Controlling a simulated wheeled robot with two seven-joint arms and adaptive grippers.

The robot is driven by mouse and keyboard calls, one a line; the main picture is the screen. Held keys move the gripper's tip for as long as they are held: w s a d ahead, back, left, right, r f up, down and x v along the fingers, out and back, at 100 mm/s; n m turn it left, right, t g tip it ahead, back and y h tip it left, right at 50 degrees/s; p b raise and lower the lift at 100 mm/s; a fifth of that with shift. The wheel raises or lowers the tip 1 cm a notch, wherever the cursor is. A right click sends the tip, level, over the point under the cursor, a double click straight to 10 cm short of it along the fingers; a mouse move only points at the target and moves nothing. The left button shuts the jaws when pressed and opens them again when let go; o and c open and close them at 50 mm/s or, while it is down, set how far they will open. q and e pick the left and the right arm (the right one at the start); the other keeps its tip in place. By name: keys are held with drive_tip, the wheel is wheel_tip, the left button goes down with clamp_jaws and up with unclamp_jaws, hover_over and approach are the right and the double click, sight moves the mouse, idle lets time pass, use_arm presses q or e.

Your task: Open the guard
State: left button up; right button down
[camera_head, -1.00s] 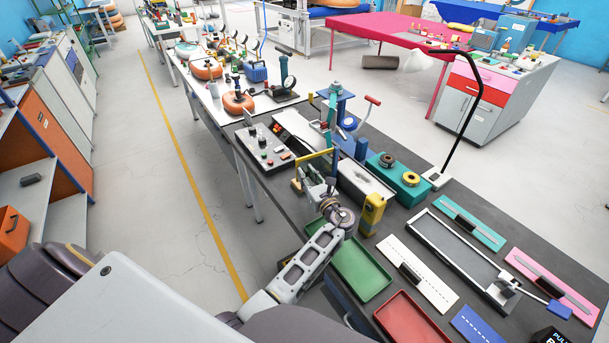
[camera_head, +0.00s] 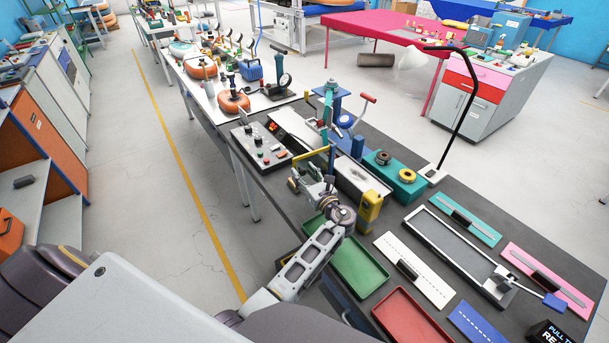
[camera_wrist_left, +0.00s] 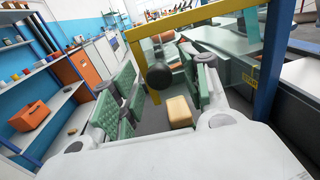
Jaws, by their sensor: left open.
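A yellow bar frame (camera_head: 312,153), which looks like the guard, stands at the front of a bench press with a blue post (camera_head: 331,160). In the left wrist view the yellow frame (camera_wrist_left: 205,14) crosses the top and has a leg going down. A black ball knob (camera_wrist_left: 158,76) shows near that leg, between my fingers in the picture. My left gripper (camera_head: 312,184) is just below the yellow bar. In the wrist view its green-padded fingers (camera_wrist_left: 163,92) are spread, with nothing held. I cannot tell whether they touch the knob. My right gripper is not in view.
A control box (camera_head: 262,146) with buttons is left of the press. A yellow bottle-shaped item (camera_head: 369,208) stands to its right. A green tray (camera_head: 360,268) and a red tray (camera_head: 412,318) lie close to my arm.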

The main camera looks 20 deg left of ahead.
use_arm(q)
wheel_tip(320, 180, up, 10)
idle(0.9)
idle(0.6)
